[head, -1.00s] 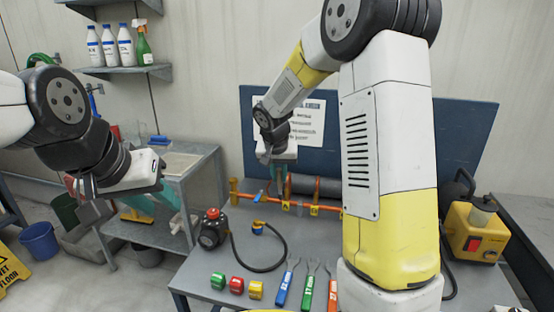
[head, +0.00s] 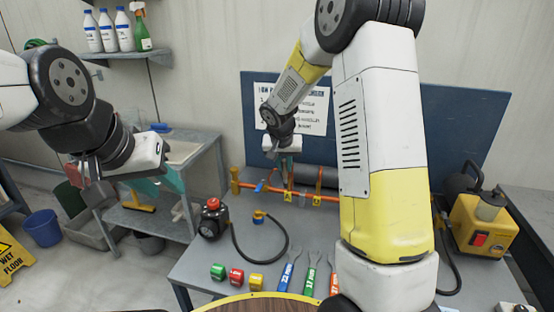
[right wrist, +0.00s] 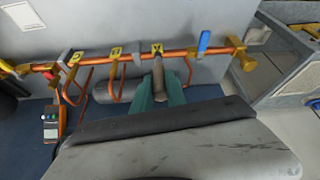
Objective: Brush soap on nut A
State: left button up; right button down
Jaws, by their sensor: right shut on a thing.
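My right gripper (head: 287,170) is over the bench at the orange pipe (head: 240,187), its teal fingers pointing down. In the right wrist view the teal fingers (right wrist: 158,90) are shut on a slim grey-brown piece (right wrist: 158,70), likely the brush handle. Its far end reaches the pipe by a yellow tag (right wrist: 157,47) that seems to read A. The nut and the bristles cannot be made out, so I cannot tell whether they touch. More yellow tags (right wrist: 116,51) mark the pipe. My left gripper (head: 160,186) is open and empty at the left, away from the bench.
A black pot with a red cap (head: 211,220) and a hose stand on the bench. Green, red and yellow blocks (head: 236,276) and wrenches (head: 311,273) lie at its front. A yellow machine (head: 483,228) stands at the right. A blue valve handle (right wrist: 204,43) is on the pipe.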

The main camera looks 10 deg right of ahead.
jog(key=shift+w+d+f, duration=0.25)
jog(key=shift+w+f, duration=0.35)
jog(key=shift+f, duration=0.1)
jog(key=shift+w+d+f, duration=0.1)
jog(key=shift+w+d, duration=0.2)
jog(key=shift+w, duration=0.45)
jog(key=shift+s+a+r, duration=0.3)
jog(key=shift+s+r, duration=0.45)
jog(key=shift+r, duration=0.1)
jog(key=shift+s+a+r, duration=0.35)
jog(key=shift+s+r, duration=0.45)
jog(key=shift+s+a+r, duration=0.3)
jog(key=shift+s+r, duration=0.45)
jog(key=shift+r, duration=0.1)
